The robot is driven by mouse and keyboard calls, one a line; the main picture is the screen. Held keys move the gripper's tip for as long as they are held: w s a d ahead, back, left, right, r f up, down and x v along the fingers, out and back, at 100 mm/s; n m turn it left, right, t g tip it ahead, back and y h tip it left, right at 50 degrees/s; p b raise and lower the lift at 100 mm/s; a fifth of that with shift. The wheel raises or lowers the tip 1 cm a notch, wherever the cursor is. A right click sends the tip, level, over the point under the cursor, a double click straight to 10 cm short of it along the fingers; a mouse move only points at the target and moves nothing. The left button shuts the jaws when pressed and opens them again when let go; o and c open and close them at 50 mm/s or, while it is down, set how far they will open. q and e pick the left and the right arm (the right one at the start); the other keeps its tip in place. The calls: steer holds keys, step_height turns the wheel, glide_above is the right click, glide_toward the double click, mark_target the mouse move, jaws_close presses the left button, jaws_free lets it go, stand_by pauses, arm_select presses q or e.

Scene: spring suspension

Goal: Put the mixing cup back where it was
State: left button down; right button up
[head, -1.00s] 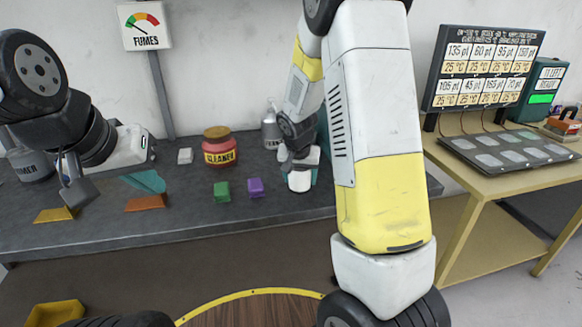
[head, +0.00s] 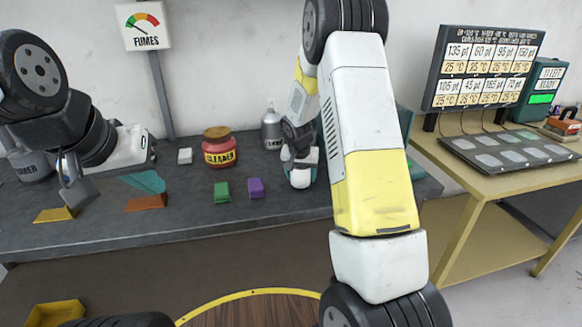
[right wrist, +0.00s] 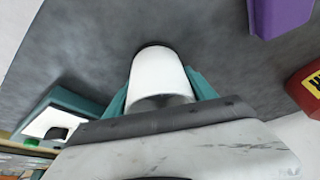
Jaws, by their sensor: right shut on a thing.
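The mixing cup (head: 301,179) is a small white cup at the rear bench, right of the purple block. It also shows in the right wrist view (right wrist: 158,75), between two teal fingers. My right gripper (head: 303,170) is shut on the cup from its sides. The cup is at the bench top or just above it; I cannot tell whether it touches. My left gripper (head: 144,181) hangs over the left of the bench, away from the cup. Its finger gap is not clear.
A green block (head: 221,192), a purple block (head: 256,187) and a red cleaner jar (head: 219,148) stand left of the cup. A grey bottle (head: 271,130) is behind it. A teal box with a white top (right wrist: 68,118) is nearby. Bench in front of the cup is clear.

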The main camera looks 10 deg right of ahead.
mark_target(299, 171)
steer(key=shift+f, duration=0.1)
steer(key=o, duration=1.8)
steer(key=v, duration=1.1)
steer(key=shift+r, duration=0.4)
steer(key=s+r+n+y, duration=0.2)
steer(key=s+r, duration=1)
steer(key=s, duration=0.3)
steer(key=shift+s+a+r+n+t+y, duration=0.3)
steer(key=shift+s+a+r+n, duration=0.25)
steer(key=shift+s, duration=2)
steer(key=shift+s+a+r+n+t+y, duration=0.35)
steer(key=shift+s+a, duration=0.35)
steer(key=shift+s, duration=1.8)
steer(key=shift+s+a+r+n+t+y, duration=0.25)
steer(key=shift+s+a+r+n, duration=0.25)
steer(key=shift+s, duration=2.05)
